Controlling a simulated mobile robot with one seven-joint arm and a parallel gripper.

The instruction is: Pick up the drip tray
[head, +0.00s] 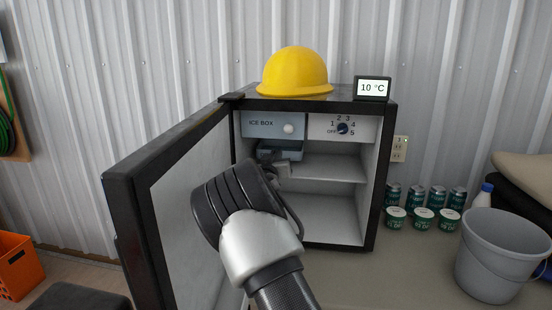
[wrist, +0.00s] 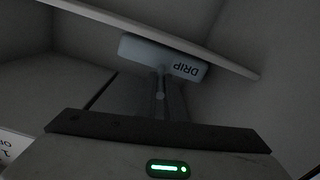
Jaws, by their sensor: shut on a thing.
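The drip tray (head: 294,154) is a shallow blue-grey tray inside the open fridge, just below the ice box and above the shelf. In the wrist view the drip tray (wrist: 140,48) shows its front with an upside-down DRIP label. My gripper (head: 279,166) reaches into the fridge from the front and is shut on the tray's front. In the wrist view my gripper's narrow fingers (wrist: 161,82) meet the middle of the tray front. My arm hides part of the shelf and the lower left compartment.
The fridge door (head: 185,205) stands open on the left, close to my arm. The fridge shelf (head: 335,170) is bare. A yellow helmet (head: 295,72) and a 10 °C display (head: 373,88) are on top. Cans (head: 415,198), tubs (head: 422,219) and a grey bucket (head: 500,258) stand right.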

